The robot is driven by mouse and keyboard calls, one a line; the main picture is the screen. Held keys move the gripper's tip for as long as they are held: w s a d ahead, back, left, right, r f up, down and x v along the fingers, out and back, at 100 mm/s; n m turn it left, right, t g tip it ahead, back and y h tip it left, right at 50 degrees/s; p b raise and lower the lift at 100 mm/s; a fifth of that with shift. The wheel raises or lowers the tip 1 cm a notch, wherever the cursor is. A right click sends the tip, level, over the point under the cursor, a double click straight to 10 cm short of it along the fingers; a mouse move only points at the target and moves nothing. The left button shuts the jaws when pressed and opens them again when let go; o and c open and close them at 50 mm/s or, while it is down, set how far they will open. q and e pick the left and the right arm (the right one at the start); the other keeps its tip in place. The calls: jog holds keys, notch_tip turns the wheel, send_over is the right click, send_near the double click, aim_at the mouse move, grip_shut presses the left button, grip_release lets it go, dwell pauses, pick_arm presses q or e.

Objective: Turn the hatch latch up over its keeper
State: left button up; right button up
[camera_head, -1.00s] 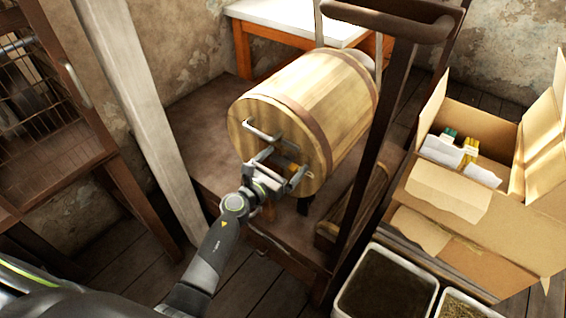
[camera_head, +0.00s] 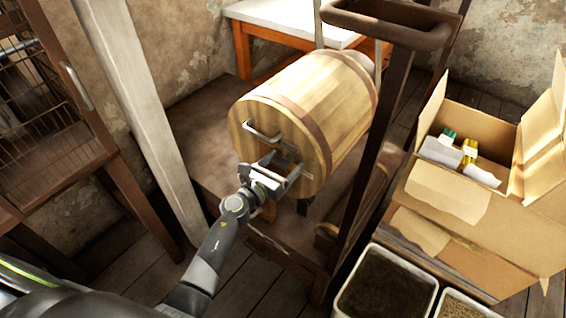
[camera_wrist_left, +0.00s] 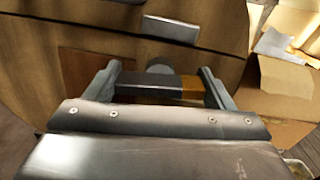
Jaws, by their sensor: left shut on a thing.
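The wooden barrel (camera_head: 300,95) lies on its side with its round end facing me. My left gripper (camera_head: 279,168) is against the lower part of this end, below the handle. In the left wrist view, its fingers (camera_wrist_left: 160,90) are shut on the ends of a short dark bar with an orange end, which looks like the latch (camera_wrist_left: 160,87). A grey round piece shows just behind the bar. My right gripper is not in view.
The barrel rests on a brown wooden stand (camera_head: 195,125). A dark metal post frame (camera_head: 375,140) rises close to its right side. An open cardboard box (camera_head: 480,215) and a bin (camera_head: 385,290) stand at the right. A pale post (camera_head: 145,100) stands left.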

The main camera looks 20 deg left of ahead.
pick_arm(q)
jog(key=n+p, duration=0.1)
jog(key=n, duration=0.1)
jog(key=shift+r+n, duration=0.1)
jog(key=shift+n, duration=0.2)
jog(key=n+p, duration=0.1)
jog(key=n, duration=0.2)
jog(key=shift+a+n, duration=0.1)
jog(key=shift+n, duration=0.2)
jog(key=n+p, duration=0.2)
jog(key=n, duration=0.2)
jog(key=shift+n, duration=0.3)
jog(key=n+p, duration=0.1)
jog(key=n, duration=0.2)
jog(key=shift+p, duration=0.3)
jog(key=shift+n, duration=0.8)
jog(key=shift+f+n+p, duration=0.25)
jog(key=shift+n+p, duration=0.2)
jog(key=shift+n, duration=0.15)
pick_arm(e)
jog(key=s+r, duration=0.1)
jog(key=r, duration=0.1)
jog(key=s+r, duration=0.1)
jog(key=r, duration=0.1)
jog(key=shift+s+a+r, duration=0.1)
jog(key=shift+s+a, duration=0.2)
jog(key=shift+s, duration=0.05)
